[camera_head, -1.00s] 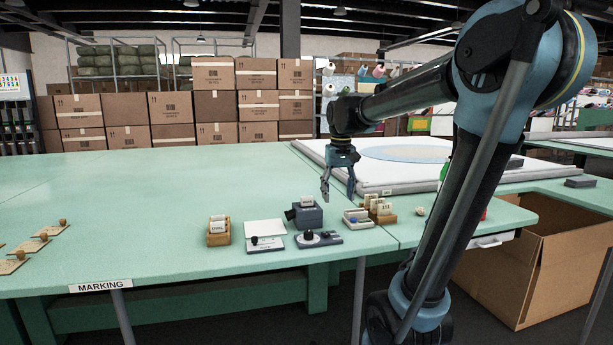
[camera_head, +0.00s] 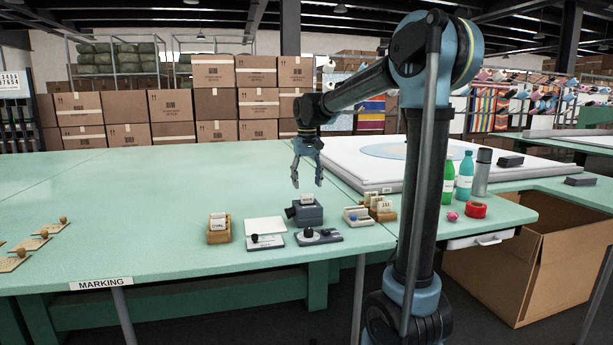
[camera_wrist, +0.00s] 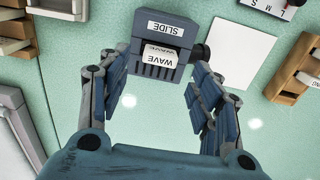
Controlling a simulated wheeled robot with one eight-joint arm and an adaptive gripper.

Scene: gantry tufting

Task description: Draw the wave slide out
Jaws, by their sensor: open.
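A dark blue-grey box (camera_head: 305,214) stands on the green table, with a white card (camera_head: 307,199) upright in its top. A black knob (camera_wrist: 201,52) is on one side of the box. My gripper (camera_head: 307,184) is open and empty, pointing down just above the box. In the wrist view its fingers (camera_wrist: 160,84) are spread wide, and the card lies between their lines, apart from both.
A wooden card holder (camera_head: 219,230), a white sheet (camera_head: 265,225) and a dark device with a knob (camera_head: 319,237) are close around the box. A light tray (camera_head: 357,216) and wooden card racks (camera_head: 381,209) stand to its right.

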